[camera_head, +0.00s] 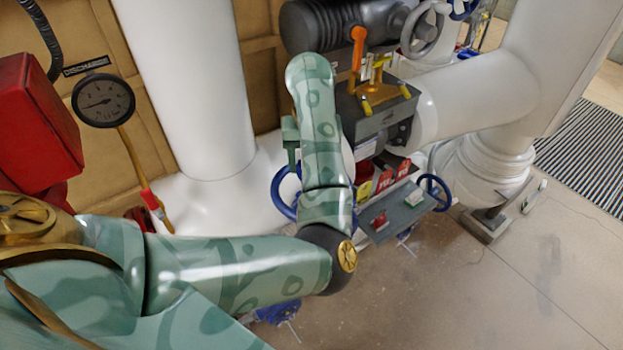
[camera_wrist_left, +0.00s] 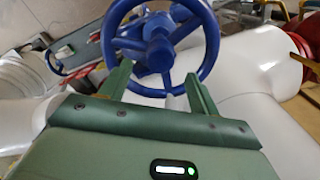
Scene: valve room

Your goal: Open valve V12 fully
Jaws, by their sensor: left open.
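A blue handwheel (camera_wrist_left: 208,30) fills the top middle of the left wrist view, with its spokes and hub facing my gripper. In the head view it is partly hidden behind my left arm (camera_head: 281,207). My left gripper (camera_wrist_left: 158,76) is open; its two green fingers point at the lower part of the wheel, one on each side of the hub. I cannot tell whether they touch the rim. A second blue handwheel (camera_head: 447,193) is at the right of the grey panel. Red tags (camera_head: 393,175) hang between them; I cannot read which valve is V12. My right gripper is out of view.
A grey panel (camera_head: 385,222) with a red and a light-coloured part sits beside the wheels. White pipes (camera_head: 195,80) stand behind. An orange lever (camera_head: 357,48), a pressure gauge (camera_head: 103,100) and a red box (camera_head: 35,125) are nearby. The floor (camera_head: 480,300) at lower right is clear.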

